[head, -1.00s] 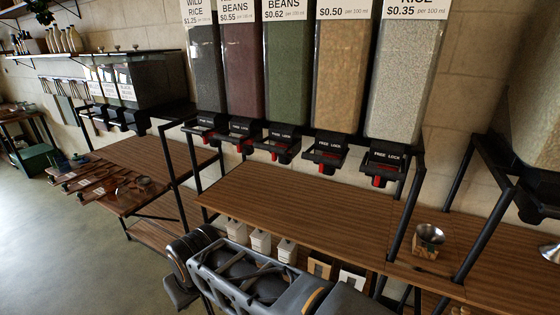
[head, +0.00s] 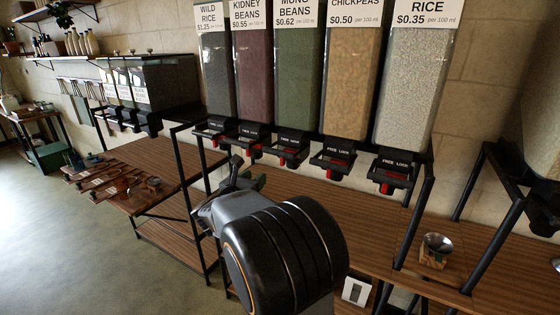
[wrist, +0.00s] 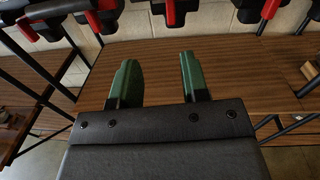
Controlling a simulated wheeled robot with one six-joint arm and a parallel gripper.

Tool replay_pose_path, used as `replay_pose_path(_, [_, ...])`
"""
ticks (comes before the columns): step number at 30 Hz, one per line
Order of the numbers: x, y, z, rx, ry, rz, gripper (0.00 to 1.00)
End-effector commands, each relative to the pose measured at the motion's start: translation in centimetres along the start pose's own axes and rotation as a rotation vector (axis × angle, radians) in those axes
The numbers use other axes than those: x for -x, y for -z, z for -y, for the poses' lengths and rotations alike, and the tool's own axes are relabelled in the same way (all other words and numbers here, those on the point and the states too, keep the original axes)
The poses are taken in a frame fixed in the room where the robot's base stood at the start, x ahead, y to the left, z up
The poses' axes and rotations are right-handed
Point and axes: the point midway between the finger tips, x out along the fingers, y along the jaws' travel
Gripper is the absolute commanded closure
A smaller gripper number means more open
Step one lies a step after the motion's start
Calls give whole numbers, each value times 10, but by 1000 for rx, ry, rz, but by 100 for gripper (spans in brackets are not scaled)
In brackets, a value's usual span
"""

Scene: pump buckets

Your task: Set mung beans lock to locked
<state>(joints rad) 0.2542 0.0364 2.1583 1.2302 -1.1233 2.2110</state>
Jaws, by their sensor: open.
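The mung beans bin (head: 297,80) is the green-filled one in the middle of the row in the head view. Its black lock unit (head: 291,144) hangs below it, with a red part under it; its lock setting is too small to read. My gripper (wrist: 155,80) is open and empty in the wrist view, its green fingers apart over the wooden shelf. In the head view its end (head: 238,170) shows to the left of and lower than the mung beans lock, apart from it. Black dispensers with red levers (wrist: 270,9) cross the wrist view's top; which is mung beans I cannot tell.
Kidney beans (head: 251,80) and chickpeas (head: 352,80) bins flank it closely, each with a similar lock unit. Black frame posts (head: 414,224) stand around the wooden shelf (head: 370,215). The shelf below the locks is mostly clear.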

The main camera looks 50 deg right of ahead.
Motion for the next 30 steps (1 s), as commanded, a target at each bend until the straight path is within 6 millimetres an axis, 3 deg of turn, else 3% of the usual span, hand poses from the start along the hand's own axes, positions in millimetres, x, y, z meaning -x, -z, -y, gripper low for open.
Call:
replay_pose_path(5, [-18, 0, 10, -60, 65, 5, 58])
replay_pose_path(21, [-113, -1, 16, -59, 62, 5, 58])
replay_pose_path(30, [-138, 0, 17, -60, 59, 6, 58])
